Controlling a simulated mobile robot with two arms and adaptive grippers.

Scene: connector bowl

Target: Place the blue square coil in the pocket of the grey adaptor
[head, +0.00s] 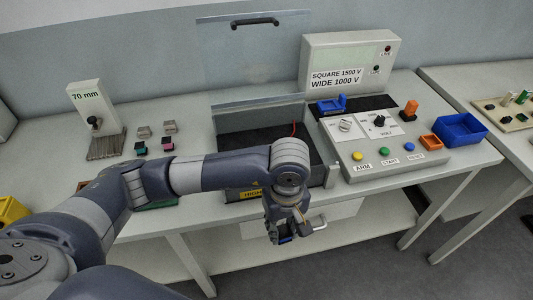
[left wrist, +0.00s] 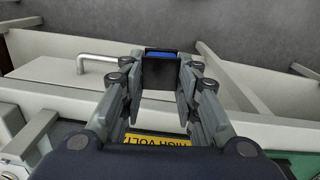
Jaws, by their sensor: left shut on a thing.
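My left gripper (head: 288,232) hangs in front of the bench's front edge, beside the open box. In the left wrist view its two fingers (left wrist: 160,88) are shut on a dark block with a blue top, which I take to be the blue square coil (left wrist: 160,54). Two small grey pieces (head: 144,132) (head: 170,127) stand on the bench at the left; I cannot tell whether either is the grey adaptor. My right gripper is not in view.
The open box (head: 230,147) has a raised clear lid (head: 240,60) and a red wire inside. Right of it stand a control panel (head: 385,157) and a blue bin (head: 460,128). A 70 mm gauge block (head: 88,100) and dark coils (head: 140,147) are at the left.

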